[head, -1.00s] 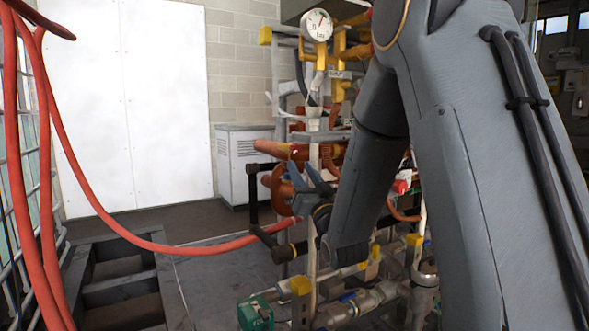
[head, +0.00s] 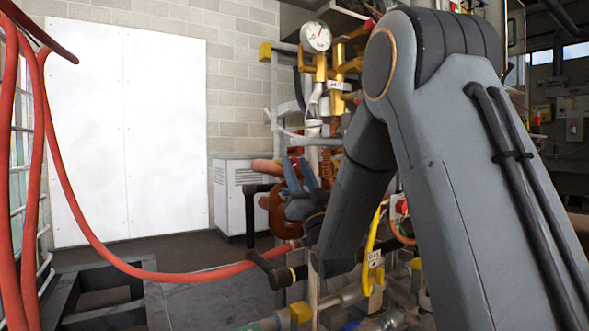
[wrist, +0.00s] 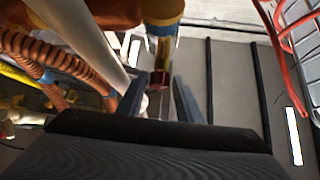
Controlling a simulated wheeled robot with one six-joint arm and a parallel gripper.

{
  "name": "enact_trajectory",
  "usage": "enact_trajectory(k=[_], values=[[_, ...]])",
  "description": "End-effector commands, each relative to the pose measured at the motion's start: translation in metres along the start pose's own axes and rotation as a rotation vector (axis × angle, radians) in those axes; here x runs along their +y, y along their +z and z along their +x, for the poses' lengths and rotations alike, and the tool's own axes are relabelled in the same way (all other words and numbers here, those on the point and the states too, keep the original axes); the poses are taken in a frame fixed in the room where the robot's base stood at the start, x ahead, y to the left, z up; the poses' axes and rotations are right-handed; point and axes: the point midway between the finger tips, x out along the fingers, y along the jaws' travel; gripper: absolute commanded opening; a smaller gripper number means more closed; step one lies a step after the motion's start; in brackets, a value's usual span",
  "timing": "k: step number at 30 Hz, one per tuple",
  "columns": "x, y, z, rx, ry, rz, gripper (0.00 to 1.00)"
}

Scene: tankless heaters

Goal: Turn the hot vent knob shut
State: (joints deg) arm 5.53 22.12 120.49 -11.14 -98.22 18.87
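In the wrist view a small dark red knob (wrist: 158,80) sits at the end of a brass stem (wrist: 163,50). No label shows, so I cannot tell for sure that it is the hot vent knob. My gripper (wrist: 159,90) has its two fingers apart, one on each side of the knob, with gaps visible. I cannot tell how deep the knob sits between them. In the head view my gripper (head: 298,166) points upward beside the orange-red piping, and the knob cannot be made out there.
A pale pipe (wrist: 88,38) and orange corrugated hose (wrist: 50,58) run close left of the fingers. In the head view a pressure gauge (head: 316,36) is above, a yellow handle (head: 372,240) lies beyond my forearm, and a red hose (head: 150,274) crosses at left. Floor at left is partly open.

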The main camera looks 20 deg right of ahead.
Motion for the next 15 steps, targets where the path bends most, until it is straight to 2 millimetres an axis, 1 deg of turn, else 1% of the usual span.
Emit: enact_trajectory(k=[3,5,13,14,15], values=[[0.000,0.001,0.010,0.000,0.000,0.000,0.32],[0.000,0.001,0.013,0.000,0.000,0.000,0.32],[0.000,0.000,0.015,-0.001,0.000,0.001,0.32],[0.000,0.000,0.015,-0.001,0.000,0.001,0.30],[0.000,0.000,0.015,-0.001,0.000,0.001,0.24]])
